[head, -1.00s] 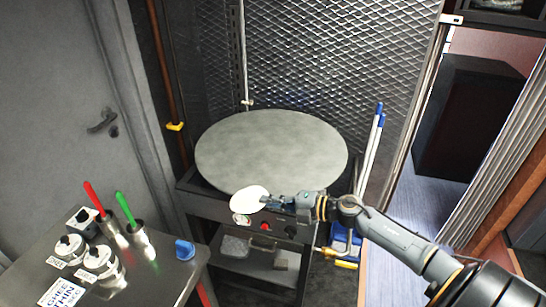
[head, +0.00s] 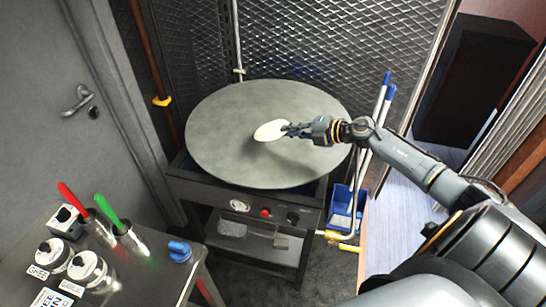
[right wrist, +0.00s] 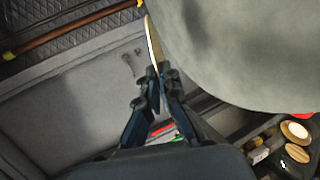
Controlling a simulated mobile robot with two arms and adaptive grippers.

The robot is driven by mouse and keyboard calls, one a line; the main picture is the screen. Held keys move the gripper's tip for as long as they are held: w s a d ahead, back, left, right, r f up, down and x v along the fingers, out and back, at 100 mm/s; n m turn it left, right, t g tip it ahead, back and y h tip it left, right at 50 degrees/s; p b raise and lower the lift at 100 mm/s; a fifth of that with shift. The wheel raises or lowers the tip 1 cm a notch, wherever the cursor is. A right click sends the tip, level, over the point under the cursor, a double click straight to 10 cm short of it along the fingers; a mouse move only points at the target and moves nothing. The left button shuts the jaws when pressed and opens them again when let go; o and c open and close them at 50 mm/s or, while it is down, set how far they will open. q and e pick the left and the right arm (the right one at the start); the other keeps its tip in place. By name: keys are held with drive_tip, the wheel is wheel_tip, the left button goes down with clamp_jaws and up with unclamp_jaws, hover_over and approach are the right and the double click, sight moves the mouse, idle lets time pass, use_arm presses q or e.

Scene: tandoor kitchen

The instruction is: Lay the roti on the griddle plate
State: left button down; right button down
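The roti (head: 270,131) is a pale, flat disc over the middle of the round grey griddle plate (head: 222,158) in the head view. My right gripper (head: 290,130) is shut on the roti's right edge. In the right wrist view the roti (right wrist: 152,45) shows nearly edge-on between the fingertips of the gripper (right wrist: 158,72), with the griddle plate (right wrist: 240,50) beside it. The roti appears held above the plate; the exact gap is hard to tell. My left gripper is not in view.
A steel table (head: 140,280) at lower left holds labelled jars (head: 88,270), red-handled (head: 72,196) and green-handled (head: 108,208) tools in cups, and a blue knob-like item (head: 180,251). A blue bin (head: 345,205) and upright poles stand right of the griddle stand. Mesh panels close off the back.

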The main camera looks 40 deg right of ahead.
wheel_tip(320, 180, down, 6)
drive_tip(key=b, duration=0.5)
drive_tip(key=shift+w, duration=0.1)
drive_tip(key=shift+f+b, duration=0.7)
drive_tip(key=shift+f, duration=0.4)
drive_tip(key=c, duration=1.7)
unclamp_jaws()
drive_tip(key=p+v, duration=0.4)
drive_tip(key=v, duration=0.3)
drive_tip(key=shift+s+d+r, duration=0.15)
drive_tip(key=shift+s+d, duration=0.1)
drive_tip(key=shift+s, duration=0.25)
